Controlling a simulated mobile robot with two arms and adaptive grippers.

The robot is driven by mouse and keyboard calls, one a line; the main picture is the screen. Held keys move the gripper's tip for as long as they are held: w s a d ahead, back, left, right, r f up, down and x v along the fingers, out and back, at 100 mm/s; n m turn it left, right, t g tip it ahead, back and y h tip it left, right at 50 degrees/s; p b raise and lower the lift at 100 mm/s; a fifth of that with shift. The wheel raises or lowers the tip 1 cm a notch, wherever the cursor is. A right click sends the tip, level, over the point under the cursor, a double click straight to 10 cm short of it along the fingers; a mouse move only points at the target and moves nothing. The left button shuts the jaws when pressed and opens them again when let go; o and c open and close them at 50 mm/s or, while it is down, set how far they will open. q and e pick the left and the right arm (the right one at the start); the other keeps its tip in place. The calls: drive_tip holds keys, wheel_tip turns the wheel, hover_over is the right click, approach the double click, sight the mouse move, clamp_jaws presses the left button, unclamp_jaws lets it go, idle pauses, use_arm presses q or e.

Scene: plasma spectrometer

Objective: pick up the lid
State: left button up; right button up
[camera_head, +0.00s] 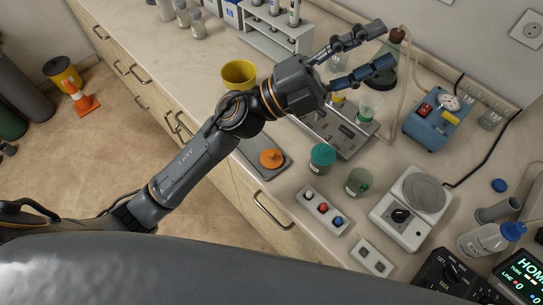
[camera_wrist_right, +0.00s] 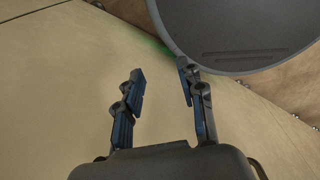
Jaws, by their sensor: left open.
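Several lid-like things show in the head view, and I cannot tell which is meant. An orange lid (camera_head: 271,158) with a knob lies on a grey tray (camera_head: 250,146) at the bench's front edge. A teal lid (camera_head: 323,153) sits on a jar, and a small blue cap (camera_head: 499,186) lies at the right. My left gripper (camera_head: 386,46) is open and empty, its fingers spread above the back of the bench, beyond the orange lid and apart from it. My right gripper (camera_wrist_right: 160,70) shows only in the right wrist view, with its fingers apart and nothing between them.
A yellow cup (camera_head: 239,75) stands behind my left arm. A white tube rack (camera_head: 272,40), a blue device (camera_head: 431,124), a hotplate (camera_head: 411,206) and a button box (camera_head: 322,209) crowd the bench. A blue-capped bottle (camera_head: 484,240) stands at the right.

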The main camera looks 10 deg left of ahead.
use_arm(q)
drive_tip(key=s+d+f+m+g+y, duration=0.35)
drive_tip(key=s+d+m+g, duration=0.2)
drive_tip(key=m+g, duration=0.45)
drive_tip(key=m+t+y, duration=0.2)
drive_tip(key=y, duration=1.7)
hover_over(271, 153)
wheel_tip(271, 153, down, 17)
drive_tip(key=f, duration=0.4)
drive_tip(key=f+p, duration=0.1)
drive_tip(key=f, duration=0.2)
drive_tip(key=shift+a+f, duration=0.2)
drive_tip(key=shift+f, duration=0.15)
drive_tip(key=f+p, duration=0.1)
drive_tip(key=f, duration=0.2)
drive_tip(key=f+p, duration=0.1)
drive_tip(key=shift+s+d+f+p, duration=0.1)
drive_tip(key=shift+d+f+p, duration=0.2)
drive_tip(key=shift+f+p, duration=0.05)
drive_tip(key=shift+f, duration=0.5)
clamp_jaws()
